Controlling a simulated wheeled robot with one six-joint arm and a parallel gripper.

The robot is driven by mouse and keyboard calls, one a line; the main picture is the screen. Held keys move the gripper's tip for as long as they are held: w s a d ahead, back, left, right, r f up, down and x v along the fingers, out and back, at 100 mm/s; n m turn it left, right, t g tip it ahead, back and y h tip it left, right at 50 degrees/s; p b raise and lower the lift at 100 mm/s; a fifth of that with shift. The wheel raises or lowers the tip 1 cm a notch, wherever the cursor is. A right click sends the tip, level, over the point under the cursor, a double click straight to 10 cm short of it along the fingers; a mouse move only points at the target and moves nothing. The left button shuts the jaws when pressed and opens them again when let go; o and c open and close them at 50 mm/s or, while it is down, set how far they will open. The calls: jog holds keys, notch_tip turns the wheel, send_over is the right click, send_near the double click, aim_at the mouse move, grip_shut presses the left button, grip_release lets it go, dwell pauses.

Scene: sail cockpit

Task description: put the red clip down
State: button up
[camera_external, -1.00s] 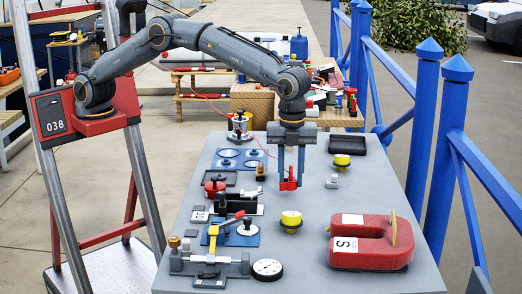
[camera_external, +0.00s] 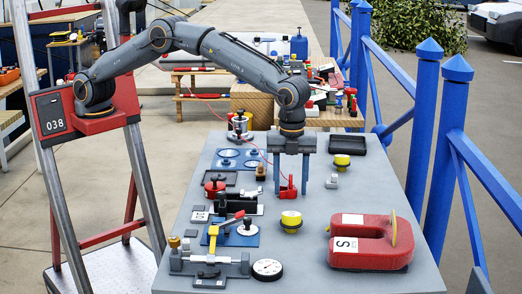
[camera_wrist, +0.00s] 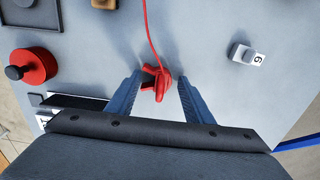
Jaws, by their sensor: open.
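The red clip (camera_external: 288,190) stands on the grey table top (camera_external: 352,262) with a red cord running from it toward the back. It also shows in the wrist view (camera_wrist: 158,82), between and just beyond the fingertips. My gripper (camera_external: 291,190) is open around the clip, with a blue finger on either side and a gap between each finger and the clip. In the wrist view, my gripper (camera_wrist: 158,88) has its fingers spread wide, and nothing is held.
A small grey block (camera_external: 332,182) is to the right. A black tray (camera_external: 361,144) is at the back right. Several tools crowd the left side.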

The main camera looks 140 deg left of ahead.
aim_at(291, 174)
notch_tip(291, 174, up, 12)
jog(key=shift+r+b, duration=0.1)
jog(key=shift+b, duration=1.15)
jog(key=s+d+f+n, duration=0.1)
jog(key=s+d, duration=0.3)
jog(key=s+d+f+n, duration=0.1)
jog(key=s+d, duration=0.3)
jog(key=s, duration=0.1)
jog(key=s+d+f+n, duration=0.2)
jog(key=s+d, duration=0.2)
jog(key=s, duration=0.1)
jog(key=shift+s+d, duration=0.15)
jog(key=shift+d, duration=0.15)
jog(key=s+d+f+n, duration=0.1)
jog(key=s+d+f, duration=0.2)
jog(key=s, duration=0.6)
jog(key=s+d+f+n, duration=0.2)
jog(key=s+d+f, duration=0.1)
jog(key=s, duration=0.7)
jog(key=s+d+f+n, duration=0.2)
jog(key=s+f, duration=0.1)
jog(key=s, duration=0.7)
jog(key=shift+d, duration=0.4)
